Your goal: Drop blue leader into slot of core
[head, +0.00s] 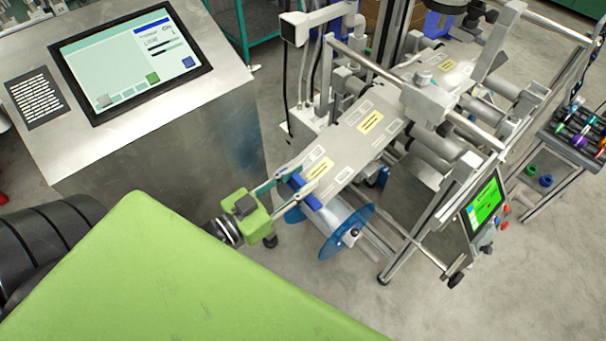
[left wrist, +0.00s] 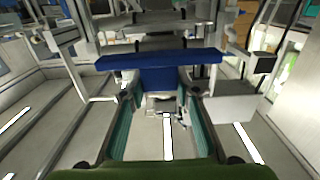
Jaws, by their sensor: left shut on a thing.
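My left gripper (head: 284,180) is green with teal fingers and is shut on the blue leader (head: 305,192). In the left wrist view the leader shows as a wide blue bar (left wrist: 158,60) with a blue piece hanging between the fingertips (left wrist: 160,92). The leader is at the near end of a grey printed web (head: 352,148), above the reel. The pale core (head: 328,214) lies between two translucent blue discs, the near one (head: 348,232) clearest. The slot is not visible; the leader and web cover part of the core. My right gripper is not in view.
The web machine's metal frame (head: 430,95) surrounds the web on the right. A small green-screened panel (head: 484,206) with buttons is at its front. A steel console (head: 140,85) with a large screen stands at the left. Grey floor (head: 430,310) is clear in front.

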